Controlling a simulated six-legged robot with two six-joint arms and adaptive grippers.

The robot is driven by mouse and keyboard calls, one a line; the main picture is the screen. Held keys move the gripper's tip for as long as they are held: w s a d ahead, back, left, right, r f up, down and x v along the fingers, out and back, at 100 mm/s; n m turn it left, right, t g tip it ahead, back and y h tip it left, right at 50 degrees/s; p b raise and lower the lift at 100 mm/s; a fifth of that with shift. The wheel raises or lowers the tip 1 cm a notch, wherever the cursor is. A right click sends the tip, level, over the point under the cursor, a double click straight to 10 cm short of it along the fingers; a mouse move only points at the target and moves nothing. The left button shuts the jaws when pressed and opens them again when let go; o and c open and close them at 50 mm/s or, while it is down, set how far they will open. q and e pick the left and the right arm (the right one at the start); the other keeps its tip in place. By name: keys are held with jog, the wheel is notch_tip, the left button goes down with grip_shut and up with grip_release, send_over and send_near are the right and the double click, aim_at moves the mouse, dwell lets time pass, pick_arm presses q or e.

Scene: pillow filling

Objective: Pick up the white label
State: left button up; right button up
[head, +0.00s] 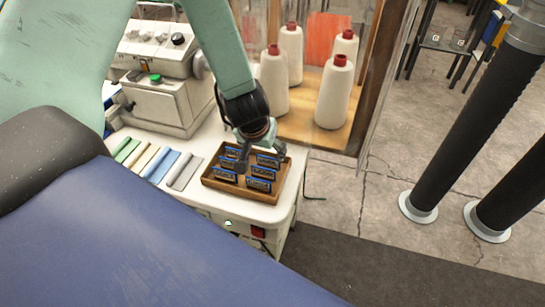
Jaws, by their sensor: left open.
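A brown wooden tray (238,192) stands at the right end of the white machine table. It holds several small dark labels with blue edges, such as one at the front (258,185) and one at the front left (225,175). I cannot make out a plainly white label among them. My left gripper (259,160) is open, pointing down over the back part of the tray, with its fingers among the rear labels and partly hiding them. I cannot tell whether it touches any. My right gripper is not in view.
Flat strips in green, cream (144,158), blue (162,166) and grey (185,172) lie left of the tray. A beige sewing machine (160,100) stands behind them. White thread cones (334,95) stand on a wooden shelf behind the tray. A blue surface (150,235) fills the foreground.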

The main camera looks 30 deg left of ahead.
aim_at(269, 161)
pick_arm(q)
jog(key=x, duration=0.2)
jog(key=b+x, duration=0.1)
jog(key=x, duration=0.1)
jog(key=shift+w+a+r, duration=0.15)
jog(key=shift+w, duration=0.2)
jog(key=shift+w+f, duration=0.15)
jog(key=shift+f, duration=0.2)
jog(key=x, duration=0.1)
jog(key=b+x, duration=0.1)
jog(key=shift+f, duration=0.4)
jog(key=shift+w+a+f, duration=0.2)
jog(key=shift+a+f, duration=0.05)
jog(key=shift+f, duration=0.2)
jog(key=shift+w+f, duration=0.1)
jog(key=shift+w, duration=0.2)
jog(key=shift+s+d, duration=0.15)
jog(key=shift+d, duration=0.05)
jog(key=shift+c, duration=1.3)
jog(key=shift+s+r, duration=0.15)
jog(key=shift+r, duration=0.1)
jog(key=shift+c, duration=0.4)
jog(key=shift+a+f, duration=0.1)
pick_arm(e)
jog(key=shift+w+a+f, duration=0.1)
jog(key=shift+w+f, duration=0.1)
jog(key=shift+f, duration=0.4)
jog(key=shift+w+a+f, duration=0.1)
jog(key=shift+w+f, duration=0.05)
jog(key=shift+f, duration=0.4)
